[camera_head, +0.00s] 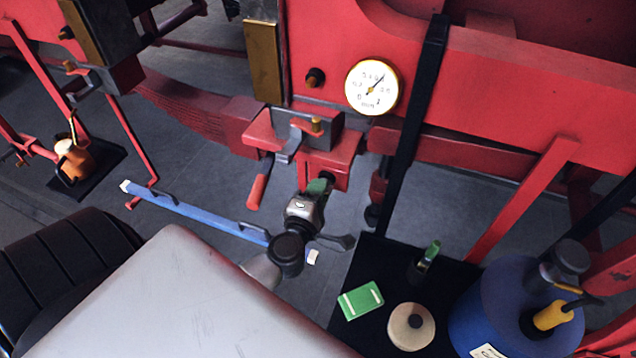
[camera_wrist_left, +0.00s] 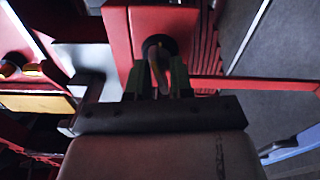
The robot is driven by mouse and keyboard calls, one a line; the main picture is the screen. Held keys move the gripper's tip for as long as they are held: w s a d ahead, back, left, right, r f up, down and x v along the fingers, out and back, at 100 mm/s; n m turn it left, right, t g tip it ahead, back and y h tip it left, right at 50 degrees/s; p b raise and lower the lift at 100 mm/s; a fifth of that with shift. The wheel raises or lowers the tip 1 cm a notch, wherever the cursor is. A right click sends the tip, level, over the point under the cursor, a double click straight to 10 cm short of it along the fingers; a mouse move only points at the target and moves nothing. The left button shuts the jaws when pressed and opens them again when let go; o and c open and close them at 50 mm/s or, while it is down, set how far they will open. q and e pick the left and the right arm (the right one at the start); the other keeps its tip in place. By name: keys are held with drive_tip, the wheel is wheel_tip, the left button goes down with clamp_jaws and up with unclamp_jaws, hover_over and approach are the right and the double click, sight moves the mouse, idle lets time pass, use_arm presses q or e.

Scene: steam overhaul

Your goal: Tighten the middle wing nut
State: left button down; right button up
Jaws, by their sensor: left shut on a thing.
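My left gripper (camera_head: 322,184) reaches up from the lower middle of the head view to the underside of a red block (camera_head: 330,160). In the left wrist view the green-tipped fingers of the left gripper (camera_wrist_left: 160,84) are shut on a narrow brownish piece, which I take to be the wing nut (camera_wrist_left: 160,68). It stands in front of a dark round seat on the red block. In the head view the fingers hide most of the nut, and its turn angle cannot be judged. My right gripper is not in view.
A white dial gauge (camera_head: 372,87) sits on the red frame above right. A red handle (camera_head: 257,192) hangs left of the gripper, and a blue bar (camera_head: 195,212) lies below it. A black mat (camera_head: 345,325) holds a green box (camera_head: 361,300); a blue drum (camera_head: 490,310) stands right.

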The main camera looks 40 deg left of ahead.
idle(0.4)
use_arm(q)
drive_tip(key=c, duration=1.2)
unclamp_jaws()
drive_tip(key=shift+c, duration=0.2)
drive_tip(key=b+v, duration=0.3)
drive_tip(key=v, duration=0.7)
drive_tip(key=shift+s+b, duration=0.35)
drive_tip(key=shift+o, duration=0.3)
